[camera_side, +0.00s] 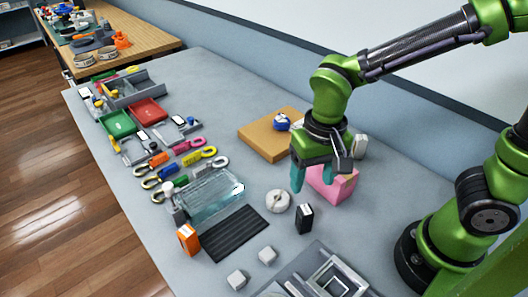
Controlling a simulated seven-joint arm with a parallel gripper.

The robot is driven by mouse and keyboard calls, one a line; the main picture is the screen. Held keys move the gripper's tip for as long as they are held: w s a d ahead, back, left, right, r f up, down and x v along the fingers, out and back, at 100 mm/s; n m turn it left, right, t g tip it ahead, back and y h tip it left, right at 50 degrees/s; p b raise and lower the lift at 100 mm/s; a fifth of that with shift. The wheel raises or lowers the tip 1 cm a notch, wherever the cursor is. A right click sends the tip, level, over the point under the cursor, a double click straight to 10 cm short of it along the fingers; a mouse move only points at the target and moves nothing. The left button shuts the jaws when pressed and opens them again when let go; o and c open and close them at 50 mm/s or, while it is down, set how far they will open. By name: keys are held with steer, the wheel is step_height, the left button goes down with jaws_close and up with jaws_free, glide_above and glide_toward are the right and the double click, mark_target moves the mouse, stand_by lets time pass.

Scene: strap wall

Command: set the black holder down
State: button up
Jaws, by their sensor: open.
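A small upright black block with a pale mark on its face, which looks like the black holder (305,220), stands on the grey table (255,181). My gripper (312,181) is above it and slightly behind it in the picture, pointing down. Its teal fingers are apart, with nothing clearly held between them. The black block appears clear of the fingers. A pink box (342,188) sits behind the fingers and is partly hidden by them.
A round white disc (278,201) lies just left of the black block. A ribbed black mat (235,233), a clear tray (208,196) and an orange box (188,239) are further left. Small white cubes (237,278) and a grey frame (325,278) are in front. A wooden board (262,145) lies behind.

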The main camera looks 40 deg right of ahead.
steer(key=s+d+r+t+y, duration=0.1)
steer(key=s+d+r+t, duration=0.1)
steer(key=d+r+t, duration=0.5)
steer(key=d+r, duration=0.3)
steer(key=shift+r+y, duration=0.35)
steer(key=shift+y, duration=0.05)
